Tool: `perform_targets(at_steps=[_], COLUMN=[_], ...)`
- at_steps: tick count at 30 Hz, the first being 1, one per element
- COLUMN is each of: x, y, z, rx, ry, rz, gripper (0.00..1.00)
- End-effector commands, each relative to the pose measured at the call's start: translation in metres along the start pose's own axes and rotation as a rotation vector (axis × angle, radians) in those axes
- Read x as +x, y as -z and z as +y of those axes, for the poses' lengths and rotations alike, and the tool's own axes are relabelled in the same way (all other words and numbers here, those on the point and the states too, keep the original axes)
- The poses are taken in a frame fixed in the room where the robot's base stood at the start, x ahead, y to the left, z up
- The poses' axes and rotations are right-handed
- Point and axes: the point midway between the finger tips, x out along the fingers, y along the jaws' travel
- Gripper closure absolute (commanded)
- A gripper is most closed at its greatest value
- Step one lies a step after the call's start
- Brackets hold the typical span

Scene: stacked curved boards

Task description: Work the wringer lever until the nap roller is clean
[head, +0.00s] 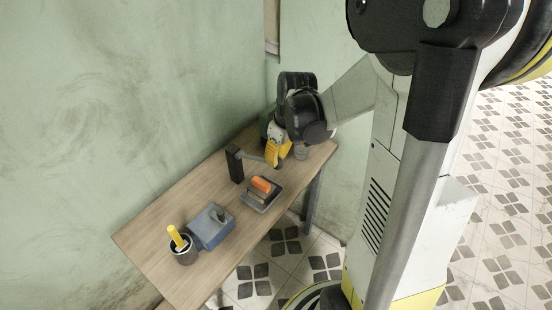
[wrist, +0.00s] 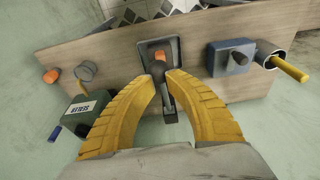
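A dark upright post (head: 236,165) with a grey lever bar (head: 254,157) stands on the table, the bar reaching right toward my yellow gripper (head: 275,155). In the wrist view my gripper (wrist: 164,76) has its two curved fingers apart, with a dark, narrow bar between them. I cannot tell whether the fingers touch it. An orange roller (head: 262,185) lies in a dark tray (head: 259,206) in front of the post. The roller (wrist: 160,55) also shows just beyond my fingertips. Whether it is clean is too small to tell.
A blue-grey box (head: 210,227) and a dark cup (head: 184,256) with a yellow handle (head: 175,236) stand at the near left. A green box marked "SEALER" (wrist: 88,112), a grey cylinder (wrist: 86,71) and a small orange thing (wrist: 50,76) stand at the other end. A wall runs behind the table.

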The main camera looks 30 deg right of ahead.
Motion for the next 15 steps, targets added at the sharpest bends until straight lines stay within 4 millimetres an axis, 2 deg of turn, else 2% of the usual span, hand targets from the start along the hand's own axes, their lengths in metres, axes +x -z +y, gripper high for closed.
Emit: perform_targets(at_steps=[1, 3, 15], x=[0.0, 0.0, -0.0047], y=[-0.0001, -0.0001, 0.0001], z=[0.0, 0.0001, 0.0001], rx=[0.0, 0.0, 0.0], ry=[0.0, 0.0, 0.0], rz=[0.0, 0.0, 0.0], gripper=[0.68, 0.46, 0.46])
